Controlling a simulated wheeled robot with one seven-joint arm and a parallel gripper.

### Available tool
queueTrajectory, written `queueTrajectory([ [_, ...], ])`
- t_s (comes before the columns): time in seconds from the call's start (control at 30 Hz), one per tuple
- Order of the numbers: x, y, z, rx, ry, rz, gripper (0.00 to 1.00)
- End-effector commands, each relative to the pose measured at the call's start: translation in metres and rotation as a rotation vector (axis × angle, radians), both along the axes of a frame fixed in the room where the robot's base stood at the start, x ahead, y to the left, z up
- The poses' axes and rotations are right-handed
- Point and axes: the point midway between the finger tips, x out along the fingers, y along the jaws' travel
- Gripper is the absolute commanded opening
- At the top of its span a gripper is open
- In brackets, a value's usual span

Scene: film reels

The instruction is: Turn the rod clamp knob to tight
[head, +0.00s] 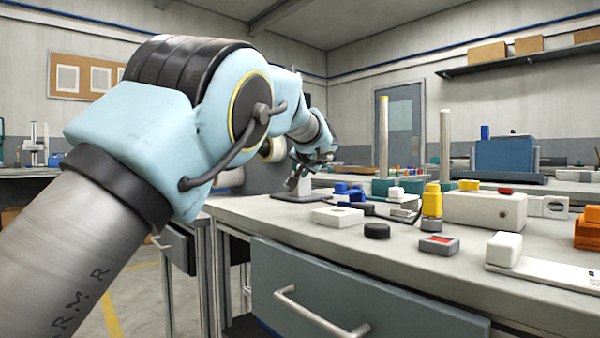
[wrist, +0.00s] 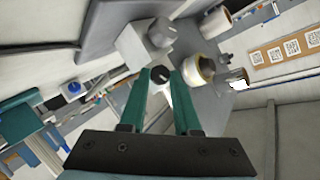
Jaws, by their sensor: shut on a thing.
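My gripper (wrist: 161,76) shows in the wrist view with two green fingers closed around a small dark round knob (wrist: 160,74), which appears to be the rod clamp knob. The fingertips sit on either side of it. A pale part shows just below the knob; the rest of the clamp is hidden by the fingers. I cannot read any mark for the knob's setting. In the head view my gripper (head: 312,165) is at the far left end of the workbench, and the knob cannot be made out there.
A cream roll (wrist: 198,70) is close to the right finger. On the workbench (head: 262,214) are a black puck (head: 377,231), a yellow-topped piece (head: 432,203) and a white box (head: 485,211).

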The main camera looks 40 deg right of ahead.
Motion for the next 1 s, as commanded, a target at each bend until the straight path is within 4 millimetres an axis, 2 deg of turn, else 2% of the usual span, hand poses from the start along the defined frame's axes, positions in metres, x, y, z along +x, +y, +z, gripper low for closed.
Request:
queueTrajectory([
  [0.33, -0.0002, -0.0002, -0.0002, 0.002, -0.001, -0.001, 0.00],
  [0.37, -0.0002, -0.0002, -0.0001, 0.002, -0.001, -0.001, 0.32],
  [0.63, -0.0001, -0.0002, 0.0000, 0.001, -0.001, 0.000, 0.62],
  [0.87, -0.0004, 0.0000, 0.0001, 0.001, -0.001, 0.000, 0.62],
  [1.0, -0.0083, 0.0041, 0.0032, 0.000, -0.001, -0.002, 0.62],
])
